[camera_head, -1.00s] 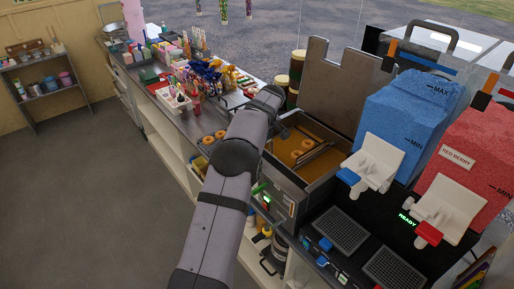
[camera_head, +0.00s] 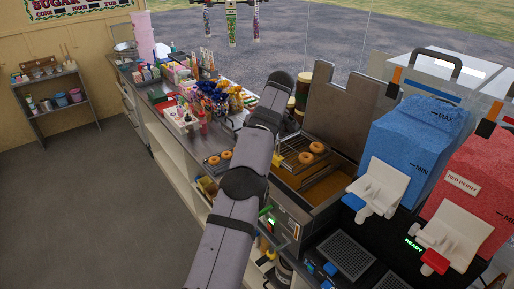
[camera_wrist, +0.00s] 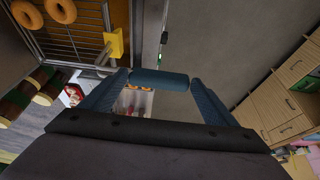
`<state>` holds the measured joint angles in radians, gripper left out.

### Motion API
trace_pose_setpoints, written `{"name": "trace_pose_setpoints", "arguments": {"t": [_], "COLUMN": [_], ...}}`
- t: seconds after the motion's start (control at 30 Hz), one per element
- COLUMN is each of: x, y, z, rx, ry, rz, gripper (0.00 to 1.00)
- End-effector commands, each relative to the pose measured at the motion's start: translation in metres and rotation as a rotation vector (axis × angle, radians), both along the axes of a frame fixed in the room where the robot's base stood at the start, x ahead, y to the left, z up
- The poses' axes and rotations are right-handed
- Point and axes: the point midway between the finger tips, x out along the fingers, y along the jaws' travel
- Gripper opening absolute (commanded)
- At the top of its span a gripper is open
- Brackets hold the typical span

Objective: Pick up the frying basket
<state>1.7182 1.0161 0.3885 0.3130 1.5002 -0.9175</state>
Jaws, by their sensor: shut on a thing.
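The frying basket (camera_head: 297,143) is a wire basket with two ring doughnuts (camera_head: 308,152) in it. It is up above the oil of the fryer (camera_head: 322,187), over its back left part. In the wrist view, the basket (camera_wrist: 80,44) fills the upper left, with a yellow block (camera_wrist: 117,43) at its handle end. My gripper (camera_wrist: 160,79) is shut on a blue bar-shaped grip between its two blue fingers, beside that block; this looks like the basket's handle. In the head view my own arm hides the gripper and the handle.
A tall metal plate (camera_head: 342,100) stands behind the fryer. The blue slush machine (camera_head: 410,145) and the red one (camera_head: 468,185) stand close on the right. A tray with doughnuts (camera_head: 218,158) and crowded bottles (camera_head: 215,95) lie left of my arm. The floor (camera_head: 80,200) at left is clear.

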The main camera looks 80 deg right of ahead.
Motion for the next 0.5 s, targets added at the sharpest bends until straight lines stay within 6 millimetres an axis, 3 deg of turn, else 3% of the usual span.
{"name": "trace_pose_setpoints", "arguments": {"t": [0.07, 0.5], "x": [0.0, 0.023], "y": [-0.001, 0.022], "z": [0.017, 0.005], "rx": [-0.009, -0.01], "ry": [0.002, 0.002], "rz": [0.0, 0.002], "gripper": [0.32, 0.32]}}
